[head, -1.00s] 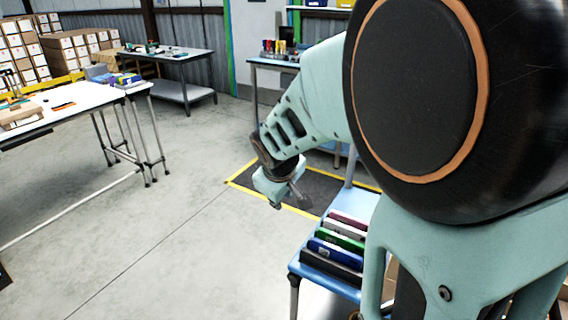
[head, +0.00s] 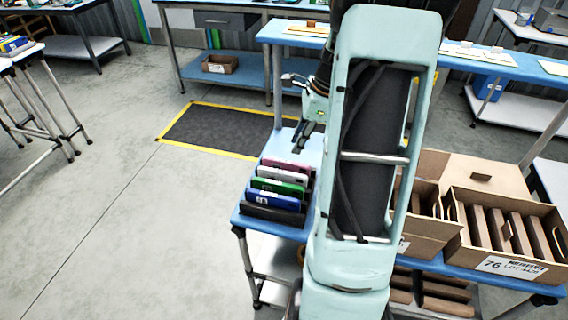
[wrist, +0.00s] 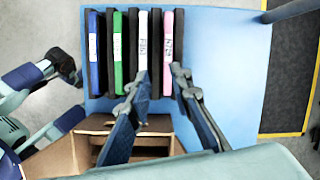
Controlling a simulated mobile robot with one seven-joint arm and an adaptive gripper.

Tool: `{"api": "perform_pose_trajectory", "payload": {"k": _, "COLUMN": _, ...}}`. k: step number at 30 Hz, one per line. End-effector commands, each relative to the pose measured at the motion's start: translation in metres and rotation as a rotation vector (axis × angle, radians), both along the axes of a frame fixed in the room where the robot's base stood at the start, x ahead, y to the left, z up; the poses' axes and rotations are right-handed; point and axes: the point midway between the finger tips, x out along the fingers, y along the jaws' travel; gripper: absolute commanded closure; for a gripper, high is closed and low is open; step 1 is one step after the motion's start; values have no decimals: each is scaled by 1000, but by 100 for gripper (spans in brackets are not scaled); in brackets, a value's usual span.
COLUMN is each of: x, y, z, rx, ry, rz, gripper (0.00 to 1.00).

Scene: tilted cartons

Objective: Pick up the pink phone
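The pink phone (head: 284,166) stands on edge at the far end of a row on the blue table in the head view; in the wrist view it is the rightmost of the row (wrist: 178,32). White, green and blue phones (head: 278,188) stand beside it, with dark dividers between them. My gripper (head: 299,142) is above the table, just beyond the pink end of the row. In the wrist view its fingers (wrist: 161,74) are apart and empty, with the right fingertip near the pink phone's near end. Contact is not visible.
Open cardboard boxes (head: 510,236) with brown dividers stand right of my arm. A box also shows below the row in the wrist view (wrist: 90,152). Bare blue tabletop (wrist: 232,60) lies right of the pink phone. A dark yellow-edged mat (head: 222,130) lies on the floor.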

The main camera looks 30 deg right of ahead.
Motion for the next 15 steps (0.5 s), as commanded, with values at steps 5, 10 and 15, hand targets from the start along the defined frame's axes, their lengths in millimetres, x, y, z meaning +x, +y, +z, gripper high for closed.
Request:
{"api": "perform_pose_trajectory", "payload": {"k": 5, "x": -5, "y": -16, "z": 5, "rx": 115, "ry": 5, "rz": -214, "gripper": 80}}
{"api": "perform_pose_trajectory", "payload": {"k": 10, "x": -3, "y": -16, "z": -6, "rx": 148, "ry": 8, "rz": -269, "gripper": 80}}
{"api": "perform_pose_trajectory", "payload": {"k": 15, "x": 5, "y": -9, "z": -31, "rx": 148, "ry": 8, "rz": -269, "gripper": 80}}
